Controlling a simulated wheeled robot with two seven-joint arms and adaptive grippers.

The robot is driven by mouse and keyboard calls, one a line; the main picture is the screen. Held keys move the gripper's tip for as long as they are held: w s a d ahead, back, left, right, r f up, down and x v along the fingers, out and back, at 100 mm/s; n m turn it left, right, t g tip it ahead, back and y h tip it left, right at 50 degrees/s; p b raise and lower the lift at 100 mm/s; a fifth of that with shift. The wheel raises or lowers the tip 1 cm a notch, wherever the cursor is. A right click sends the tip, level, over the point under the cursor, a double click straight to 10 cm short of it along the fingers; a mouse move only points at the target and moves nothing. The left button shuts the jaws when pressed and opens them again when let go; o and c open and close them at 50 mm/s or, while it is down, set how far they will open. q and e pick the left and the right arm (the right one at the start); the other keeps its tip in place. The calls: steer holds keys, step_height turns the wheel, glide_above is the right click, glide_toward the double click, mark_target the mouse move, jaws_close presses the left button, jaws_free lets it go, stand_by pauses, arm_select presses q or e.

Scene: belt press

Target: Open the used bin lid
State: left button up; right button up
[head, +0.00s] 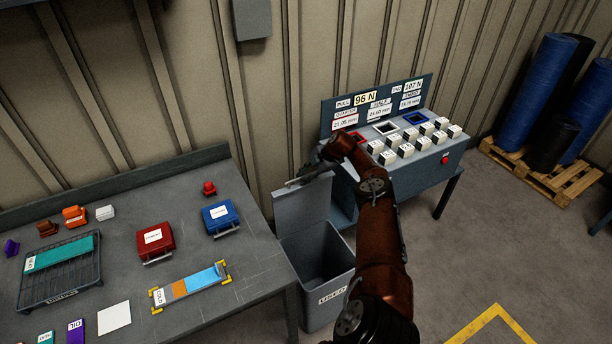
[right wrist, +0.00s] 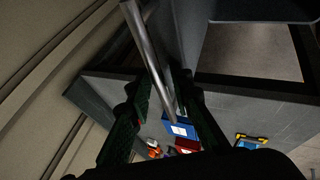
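The used bin (head: 326,301) is a grey bin labelled USED, standing on the floor beside the left bench. Its grey lid (head: 303,208) stands upright at the back, and the bin's mouth is uncovered. My right gripper (head: 308,174) is at the top edge of the lid. In the right wrist view, a metal bar (right wrist: 147,55), apparently the lid's handle, runs between my right gripper's fingers (right wrist: 166,85). The fingers are apart, with some gap showing beside the bar; contact is hard to judge. My left gripper is not in view.
The left bench (head: 222,265) holds a red box (head: 155,241), a blue box (head: 220,216), a wire rack (head: 60,283) and small coloured pieces. A console (head: 440,160) with white blocks stands behind my right arm. Rolls on a pallet (head: 540,180) are far right. Floor at the right is open.

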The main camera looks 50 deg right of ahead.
steer(key=v, duration=1.2)
steer(key=shift+w+r, duration=0.1)
